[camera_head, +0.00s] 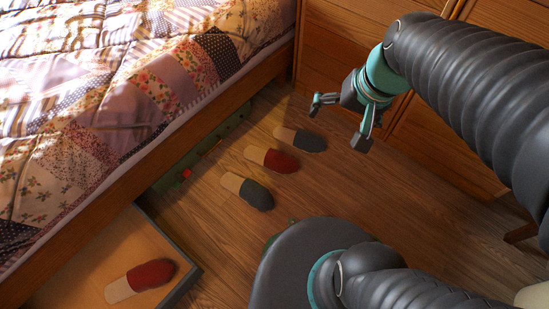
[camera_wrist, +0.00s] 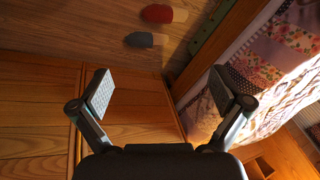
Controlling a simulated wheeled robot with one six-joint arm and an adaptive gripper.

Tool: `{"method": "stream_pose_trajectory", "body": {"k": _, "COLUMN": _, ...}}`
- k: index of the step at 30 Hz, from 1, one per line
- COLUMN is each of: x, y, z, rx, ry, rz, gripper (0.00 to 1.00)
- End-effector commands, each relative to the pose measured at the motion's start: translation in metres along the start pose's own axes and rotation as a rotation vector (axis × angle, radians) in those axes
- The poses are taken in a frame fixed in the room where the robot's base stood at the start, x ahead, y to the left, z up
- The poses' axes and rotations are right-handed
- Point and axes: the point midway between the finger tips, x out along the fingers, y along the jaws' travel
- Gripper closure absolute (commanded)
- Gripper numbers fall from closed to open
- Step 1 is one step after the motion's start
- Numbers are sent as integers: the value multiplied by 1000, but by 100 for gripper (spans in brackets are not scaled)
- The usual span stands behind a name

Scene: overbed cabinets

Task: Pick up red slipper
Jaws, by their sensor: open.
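A red slipper (camera_head: 280,162) with a tan open end lies on the wood floor between two dark grey slippers (camera_head: 307,142) (camera_head: 256,196). It also shows at the top of the wrist view (camera_wrist: 157,13), beside one grey slipper (camera_wrist: 139,40). A second red slipper (camera_head: 150,275) lies in a shallow tray (camera_head: 186,284) at the lower left of the head view. My gripper (camera_head: 341,123) is open and empty, above and to the right of the floor slippers, in front of the wooden cabinet; both fingers (camera_wrist: 161,92) show apart in the wrist view.
The bed (camera_head: 120,90) with a patchwork quilt and wooden side rail stands at the left. A green item (camera_head: 215,145) with a small red part lies along the bed's lower edge. Wooden cabinet fronts (camera_head: 335,45) close off the back. Floor right of the slippers (camera_head: 400,205) is clear.

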Motion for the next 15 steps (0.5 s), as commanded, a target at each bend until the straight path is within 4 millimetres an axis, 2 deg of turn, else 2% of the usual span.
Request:
{"method": "stream_pose_trajectory", "body": {"k": 1, "x": 14, "y": -4, "z": -5, "rx": 42, "ry": -47, "rz": -27, "gripper": 0}}
{"method": "stream_pose_trajectory", "body": {"k": 9, "x": 78, "y": -26, "z": -34, "rx": 292, "ry": -251, "rz": -190, "gripper": 0}}
{"method": "stream_pose_trajectory", "body": {"k": 15, "x": 131, "y": -35, "z": -57, "rx": 500, "ry": -379, "rz": -299, "gripper": 0}}
